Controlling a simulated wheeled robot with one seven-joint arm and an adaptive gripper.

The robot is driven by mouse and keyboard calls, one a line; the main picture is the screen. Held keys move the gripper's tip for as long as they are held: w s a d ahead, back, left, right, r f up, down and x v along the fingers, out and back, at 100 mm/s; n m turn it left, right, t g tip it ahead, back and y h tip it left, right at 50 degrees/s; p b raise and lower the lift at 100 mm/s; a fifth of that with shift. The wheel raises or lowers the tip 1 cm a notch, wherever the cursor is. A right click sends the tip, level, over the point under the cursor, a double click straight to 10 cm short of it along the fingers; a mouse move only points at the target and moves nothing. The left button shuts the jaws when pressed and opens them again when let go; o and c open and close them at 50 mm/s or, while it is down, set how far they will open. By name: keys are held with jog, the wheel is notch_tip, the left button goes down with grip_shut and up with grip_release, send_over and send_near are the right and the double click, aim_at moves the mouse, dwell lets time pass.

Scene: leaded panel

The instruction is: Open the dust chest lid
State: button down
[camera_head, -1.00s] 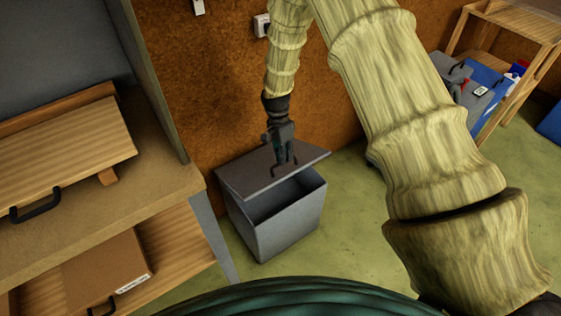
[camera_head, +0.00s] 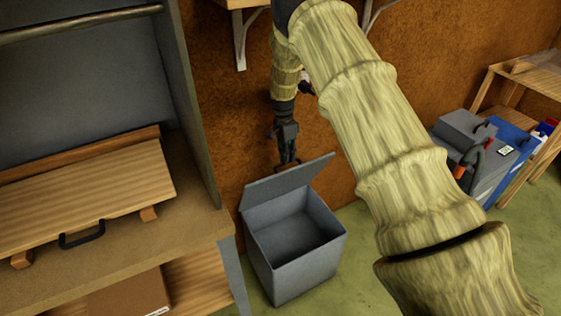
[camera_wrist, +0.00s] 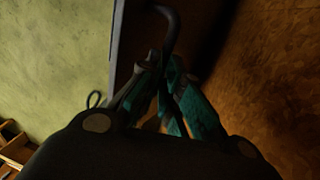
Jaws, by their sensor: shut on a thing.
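The dust chest (camera_head: 300,270) is a grey box on the floor against the brown wall. Its lid (camera_head: 285,184) is raised and tilted steeply back toward the wall, so the empty-looking inside shows. My gripper (camera_head: 288,164) is at the lid's upper edge in the head view. In the wrist view my gripper (camera_wrist: 168,88) has its teal fingers shut on the dark lid handle (camera_wrist: 174,38), next to the grey lid edge (camera_wrist: 118,45). The fingertips are partly hidden by the lid in the head view.
A workbench (camera_head: 205,222) with a wooden board and black handle (camera_head: 82,234) stands close on the left. A grey case (camera_head: 462,130), a blue panel and a wooden shelf stand at the right. Green floor (camera_head: 350,285) is clear right of the chest.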

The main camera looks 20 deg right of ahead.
jog(key=shift+a+f, duration=0.3)
jog(key=shift+f, duration=0.5)
jog(key=c, duration=1.6)
grip_release()
jog(key=shift+f, duration=0.15)
jog(key=shift+c, duration=0.2)
jog(key=shift+o, duration=1.3)
jog(key=shift+w+f, duration=0.15)
jog(key=shift+d, duration=0.1)
jog(key=shift+c, duration=0.4)
jog(key=shift+r, duration=0.25)
jog(key=shift+c, duration=0.3)
